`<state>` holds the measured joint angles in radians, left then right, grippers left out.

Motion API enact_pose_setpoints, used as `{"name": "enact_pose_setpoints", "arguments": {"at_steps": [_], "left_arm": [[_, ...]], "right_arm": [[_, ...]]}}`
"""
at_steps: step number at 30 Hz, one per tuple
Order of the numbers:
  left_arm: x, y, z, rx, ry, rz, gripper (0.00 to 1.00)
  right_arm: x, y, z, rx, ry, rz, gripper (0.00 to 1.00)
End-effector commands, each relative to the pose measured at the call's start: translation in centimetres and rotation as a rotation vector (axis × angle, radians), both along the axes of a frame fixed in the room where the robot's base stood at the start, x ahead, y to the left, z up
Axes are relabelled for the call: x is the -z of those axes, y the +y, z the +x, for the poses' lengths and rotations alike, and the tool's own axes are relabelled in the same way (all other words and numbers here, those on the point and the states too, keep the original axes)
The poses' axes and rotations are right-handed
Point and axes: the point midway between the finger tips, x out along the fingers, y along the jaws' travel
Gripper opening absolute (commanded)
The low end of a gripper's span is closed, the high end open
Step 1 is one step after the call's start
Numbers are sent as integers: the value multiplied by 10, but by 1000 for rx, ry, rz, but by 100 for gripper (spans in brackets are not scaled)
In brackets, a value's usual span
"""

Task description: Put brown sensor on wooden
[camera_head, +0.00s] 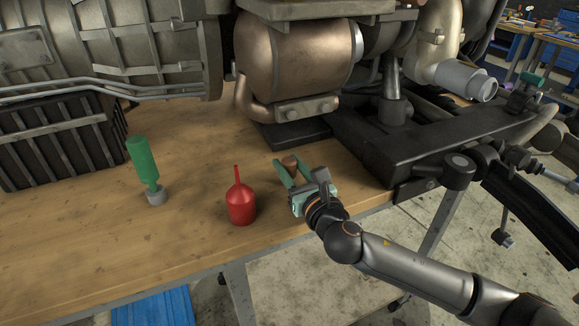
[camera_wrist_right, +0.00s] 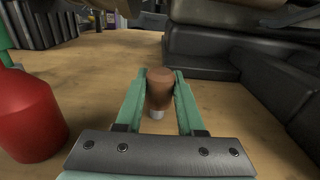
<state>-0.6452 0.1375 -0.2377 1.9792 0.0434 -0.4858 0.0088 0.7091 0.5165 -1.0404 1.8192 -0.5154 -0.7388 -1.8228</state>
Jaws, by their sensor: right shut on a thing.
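The brown sensor (camera_head: 289,162) is a small brown cylinder, with a pale metal lower end in the right wrist view (camera_wrist_right: 159,90). My right gripper (camera_head: 286,170) has its green fingers closed on the sensor's sides, and the sensor is upright. It is at or just above the wooden table top (camera_head: 90,235); I cannot tell whether it touches the wood. The right gripper also shows in the right wrist view (camera_wrist_right: 160,88). My left gripper is not in view.
A red oil can (camera_head: 241,205) stands left of my right gripper, close by. A green bottle-like tool (camera_head: 145,165) with a grey end stands further left. The large engine (camera_head: 290,65) and its black stand (camera_head: 375,145) block the back and right. Bare wood lies at front left.

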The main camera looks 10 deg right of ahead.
Motion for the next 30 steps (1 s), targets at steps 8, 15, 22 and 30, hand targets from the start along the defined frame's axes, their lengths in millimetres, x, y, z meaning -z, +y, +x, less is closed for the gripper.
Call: {"name": "enact_pose_setpoints", "arguments": {"at_steps": [8, 15, 22, 30], "left_arm": [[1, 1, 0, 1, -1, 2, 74], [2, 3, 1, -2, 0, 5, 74], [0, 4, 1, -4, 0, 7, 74], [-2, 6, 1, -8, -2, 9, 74]], "right_arm": [[3, 0, 0, 0, 0, 0, 47], [3, 0, 0, 0, 0, -1, 67], [0, 0, 0, 0, -1, -1, 67], [0, -11, -32, -1, 2, -2, 67]]}}
